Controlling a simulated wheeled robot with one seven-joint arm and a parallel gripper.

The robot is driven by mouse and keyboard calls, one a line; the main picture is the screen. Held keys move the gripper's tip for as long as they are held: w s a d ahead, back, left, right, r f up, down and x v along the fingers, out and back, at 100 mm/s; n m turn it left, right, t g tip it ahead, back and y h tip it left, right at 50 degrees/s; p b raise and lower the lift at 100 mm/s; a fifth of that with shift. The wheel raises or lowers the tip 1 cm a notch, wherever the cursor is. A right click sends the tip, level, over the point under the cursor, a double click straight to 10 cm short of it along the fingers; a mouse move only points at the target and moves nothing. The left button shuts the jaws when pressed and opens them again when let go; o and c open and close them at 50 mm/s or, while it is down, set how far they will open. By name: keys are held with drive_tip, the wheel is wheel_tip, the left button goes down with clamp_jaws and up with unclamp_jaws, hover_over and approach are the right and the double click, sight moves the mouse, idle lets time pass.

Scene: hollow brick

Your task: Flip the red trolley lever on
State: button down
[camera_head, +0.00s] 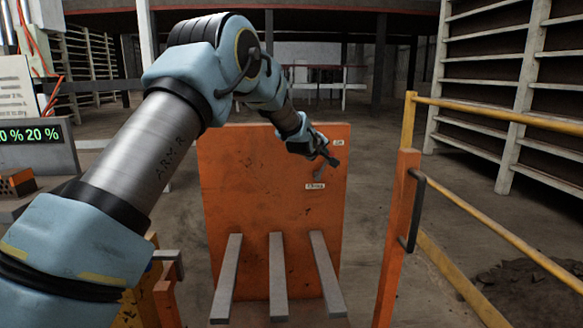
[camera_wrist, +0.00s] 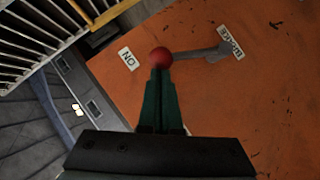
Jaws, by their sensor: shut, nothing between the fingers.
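The trolley's upright orange panel (camera_head: 250,190) faces me, with my gripper (camera_head: 332,160) at its upper right. In the wrist view, the lever's red knob (camera_wrist: 161,57) sits at the end of a grey lever arm (camera_wrist: 195,54). The arm runs from a pivot beside a second white label (camera_wrist: 231,42) towards the white ON label (camera_wrist: 128,59), with a gap between knob and label. My gripper's dark green fingers (camera_wrist: 161,78) are shut and empty, their tips at the knob's near edge. I cannot tell whether they touch it. In the head view my gripper hides the knob.
Several grey forks (camera_head: 276,275) stick out from the panel's bottom. An orange post with a dark handle (camera_head: 398,235) and yellow rails (camera_head: 500,118) stand at the right. A console with a green readout (camera_head: 30,135) is at the left. Slatted racks (camera_head: 510,80) stand behind.

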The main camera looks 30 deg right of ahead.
drive_tip(key=shift+s+d+f+m+y, duration=0.15)
drive_tip(key=shift+s+d, duration=0.1)
drive_tip(key=shift+d, duration=0.3)
drive_tip(key=shift+s+d+f+m+y, duration=0.15)
drive_tip(key=shift+s+d, duration=0.1)
drive_tip(key=shift+d, duration=0.25)
drive_tip(key=w+r+v, duration=0.1)
drive_tip(key=r+v, duration=0.1)
drive_tip(key=v, duration=1.1)
drive_tip(key=shift+w, duration=0.45)
drive_tip(key=shift+a, duration=0.1)
